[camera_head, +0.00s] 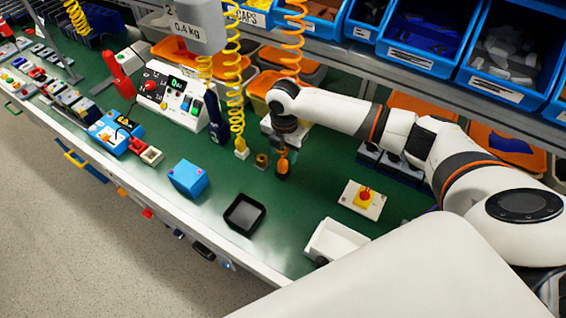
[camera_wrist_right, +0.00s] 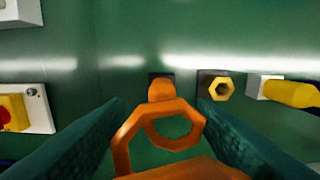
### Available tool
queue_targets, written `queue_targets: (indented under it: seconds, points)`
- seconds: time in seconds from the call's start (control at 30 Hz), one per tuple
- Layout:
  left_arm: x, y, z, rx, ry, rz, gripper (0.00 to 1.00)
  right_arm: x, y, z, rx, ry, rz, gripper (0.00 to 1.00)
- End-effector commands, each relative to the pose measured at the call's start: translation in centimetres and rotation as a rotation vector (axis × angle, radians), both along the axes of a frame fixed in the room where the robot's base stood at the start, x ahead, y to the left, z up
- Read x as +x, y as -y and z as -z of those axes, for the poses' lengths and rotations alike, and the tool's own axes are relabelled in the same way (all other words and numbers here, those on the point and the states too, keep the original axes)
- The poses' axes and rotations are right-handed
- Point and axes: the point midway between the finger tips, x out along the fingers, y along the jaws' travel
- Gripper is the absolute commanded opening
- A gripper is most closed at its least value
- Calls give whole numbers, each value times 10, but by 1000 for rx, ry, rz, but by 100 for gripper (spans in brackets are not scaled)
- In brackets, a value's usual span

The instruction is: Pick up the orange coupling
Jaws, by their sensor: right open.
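The orange coupling (camera_head: 283,164) shows just below my right wrist in the head view, above the green worktop. In the right wrist view it is a large orange ring with angular edges (camera_wrist_right: 127,133) and a small knob at its far side. My right gripper (camera_wrist_right: 160,125) is open, with one dark teal finger on each side of the coupling. I see a gap to the left finger; whether the right finger touches it I cannot tell. The fingertips are mostly hidden in the head view. My left gripper is not in view.
A brass-coloured hex fitting (camera_head: 261,160) stands close left of the coupling, with a yellow coiled hose (camera_head: 236,110) hanging beyond it. A blue box (camera_head: 188,178), a black tray (camera_head: 244,214) and a yellow-red switch box (camera_head: 362,200) stand around. Green worktop is clear between them.

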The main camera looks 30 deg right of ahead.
Motion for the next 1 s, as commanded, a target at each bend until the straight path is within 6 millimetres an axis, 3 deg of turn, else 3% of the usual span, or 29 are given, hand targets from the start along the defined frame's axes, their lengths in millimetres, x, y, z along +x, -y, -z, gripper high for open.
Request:
queue_targets:
  seconds: [0.27,0.43,0.7,1.0]
  points:
    - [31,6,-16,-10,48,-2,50,-1,-4,31,0,-4,0,50]
    - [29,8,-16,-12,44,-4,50,-1,-4,51,1,-2,0,50]
    - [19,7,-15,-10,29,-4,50,-1,-3,54,0,0,-1,50]
    - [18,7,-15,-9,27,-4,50,-1,-3,54,0,0,-1,1]
